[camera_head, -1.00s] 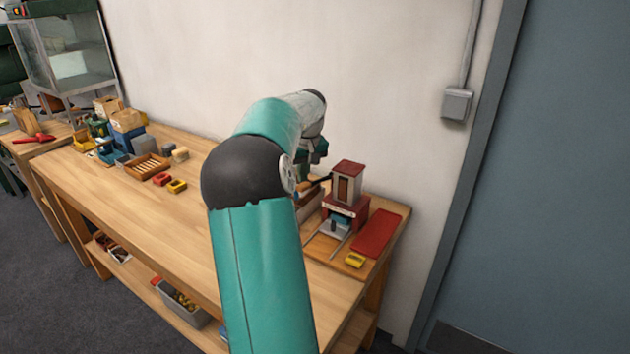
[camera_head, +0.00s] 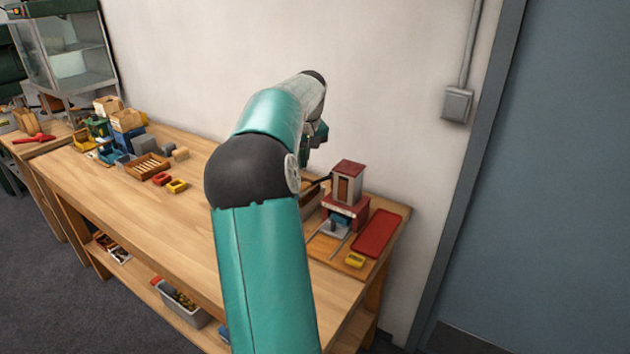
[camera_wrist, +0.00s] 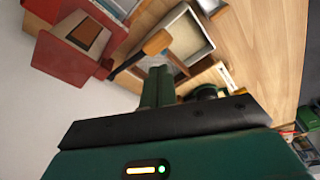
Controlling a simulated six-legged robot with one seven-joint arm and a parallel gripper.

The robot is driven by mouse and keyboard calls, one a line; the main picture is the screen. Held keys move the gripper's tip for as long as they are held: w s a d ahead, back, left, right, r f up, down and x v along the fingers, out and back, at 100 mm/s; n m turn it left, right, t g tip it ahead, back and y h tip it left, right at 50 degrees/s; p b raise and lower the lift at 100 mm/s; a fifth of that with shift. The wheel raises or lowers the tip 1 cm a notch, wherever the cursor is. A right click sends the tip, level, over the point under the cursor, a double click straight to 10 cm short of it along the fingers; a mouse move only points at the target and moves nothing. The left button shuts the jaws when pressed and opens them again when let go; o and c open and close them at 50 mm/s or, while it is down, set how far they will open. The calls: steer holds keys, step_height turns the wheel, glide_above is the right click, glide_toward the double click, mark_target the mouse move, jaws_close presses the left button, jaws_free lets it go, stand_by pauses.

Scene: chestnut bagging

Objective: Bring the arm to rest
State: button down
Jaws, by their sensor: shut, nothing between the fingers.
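My gripper (camera_wrist: 158,82) shows in the wrist view as green fingers pressed together, with nothing between them. In the head view my arm bends over the right end of the table, and my gripper (camera_head: 312,143) is mostly hidden behind it, raised above the table. A red and cream machine (camera_head: 347,186) stands just right of it; its red housing (camera_wrist: 62,62) fills the upper left of the wrist view. A lever with a wooden handle (camera_wrist: 156,43) reaches out beside my fingers. I cannot tell the gap between them.
A pale open box (camera_wrist: 183,38) lies near the lever. A red mat (camera_head: 376,233) and a yellow piece (camera_head: 355,260) lie at the table's right end. Blocks and a slatted tray (camera_head: 147,165) stand to the left. The wall is close behind; the table's middle (camera_head: 170,215) is clear.

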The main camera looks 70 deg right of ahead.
steer(key=shift+r, duration=0.6)
steer(key=shift+a, duration=0.1)
steer(key=w+a+r+n+t, duration=0.1)
steer(key=w+a, duration=0.2)
steer(key=a, duration=0.7)
steer(key=w+a+r+n+y, duration=0.15)
steer(key=w+a, duration=0.25)
steer(key=a, duration=0.6)
steer(key=w+a+r+n+t, duration=0.1)
steer(key=w+a+r, duration=0.15)
steer(key=a, duration=0.75)
steer(key=s+a+f+n, duration=0.1)
steer(key=s+a+f, duration=0.1)
steer(key=a, duration=0.7)
steer(key=s+a+f+n+t, duration=0.1)
steer(key=s+a+f+n, duration=0.1)
steer(key=a, duration=0.7)
steer(key=s+a+f+n, duration=0.1)
steer(key=s+a+f, duration=0.2)
steer(key=s+a, duration=0.3)
steer(key=a, duration=0.3)
steer(key=shift+a+f+t, duration=0.25)
steer(key=shift+f+t, duration=0.05)
steer(key=shift+t, duration=0.1)
steer(key=shift+s, duration=0.2)
